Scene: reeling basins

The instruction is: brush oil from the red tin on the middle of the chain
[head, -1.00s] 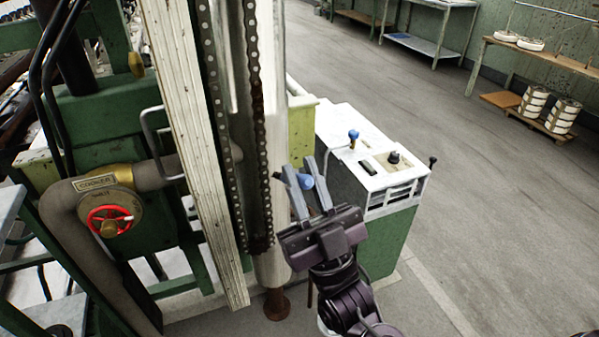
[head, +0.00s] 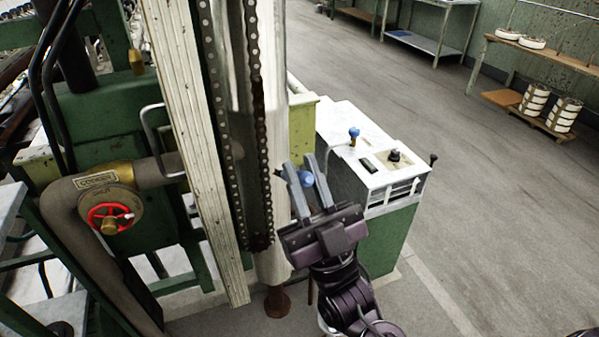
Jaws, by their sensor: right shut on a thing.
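The chain (head: 259,130) hangs as a long loop of dark links, with two near-vertical runs meeting at a sprocket low down. Its right run has a browner, rusty stretch around the middle. My right gripper (head: 302,168) is just right of the chain's lower part, apart from it in the picture. It is shut on a blue thing (head: 306,179), of which only a small rounded part shows between the fingers. This may be the brush; its bristles cannot be made out. The red tin is not in view. My left gripper is not in view.
A pale wooden post (head: 192,150) stands left of the chain. A green and white control cabinet (head: 386,235) stands right of my right gripper. A pipe with a red valve wheel (head: 96,214) is at left. Open floor (head: 490,200) lies to the right.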

